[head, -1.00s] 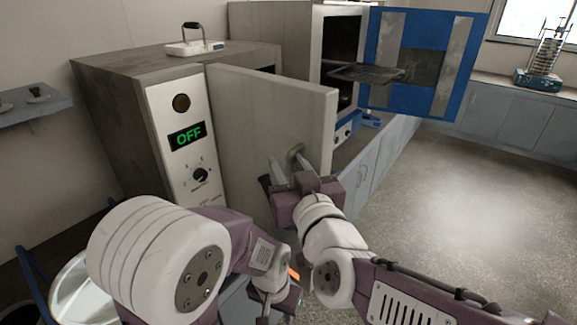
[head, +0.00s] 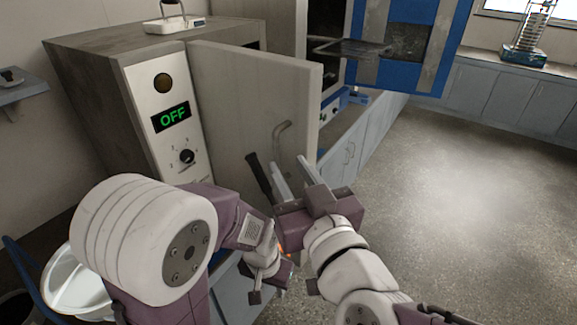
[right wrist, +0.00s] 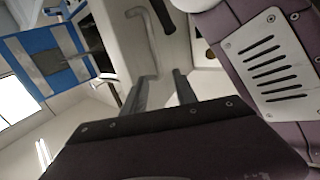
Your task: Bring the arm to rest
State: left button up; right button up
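My right gripper (head: 286,161) is open and empty in the head view, its two fingers spread in front of the grey oven door (head: 235,105). The door stands swung out, with a bent metal handle (head: 282,146) on its face. The fingers are close to this handle but not closed on it. In the right wrist view the parted fingers of the right gripper (right wrist: 160,82) show below the handle (right wrist: 146,42). My left gripper (head: 262,280) is low in the head view, pointing down, partly hidden by its arm; its finger opening is unclear. The oven display (head: 171,117) reads OFF.
A second oven with an open blue door (head: 405,45) and a protruding rack (head: 350,48) stands behind. A sieve stack (head: 528,30) is on the far counter. A white basin (head: 75,285) is at lower left. The floor at right is clear.

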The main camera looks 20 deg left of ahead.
jog(key=w+d+f+m+t+h, duration=0.1)
jog(key=w+d+f+m+h, duration=0.1)
jog(key=w+d+f+h, duration=0.4)
jog(key=w+d+f+m+t+h, duration=0.1)
jog(key=w+d+m+h, duration=0.1)
jog(key=w+d, duration=0.65)
jog(key=w+d+f+m+g+h, duration=0.1)
jog(key=d+f+g+h, duration=0.2)
jog(key=d+f, duration=0.8)
jog(key=s+d+f+m+g, duration=0.1)
jog(key=s+d+f+g, duration=0.25)
jog(key=f, duration=0.25)
jog(key=s+d+f+m+g, duration=0.1)
jog(key=s+d+f+g, duration=0.1)
jog(key=s+d+f, duration=0.3)
jog(key=s+a+f+g, duration=0.1)
jog(key=s+f+g, duration=0.1)
jog(key=s, duration=0.3)
jog(key=s+a+f+m+g, duration=0.1)
jog(key=s+f+g, duration=0.2)
jog(key=s+g, duration=0.1)
jog(key=shift+s+f+h, duration=0.3)
jog(key=shift+s+f, duration=0.05)
jog(key=shift+s, duration=0.4)
jog(key=shift+w, duration=0.1)
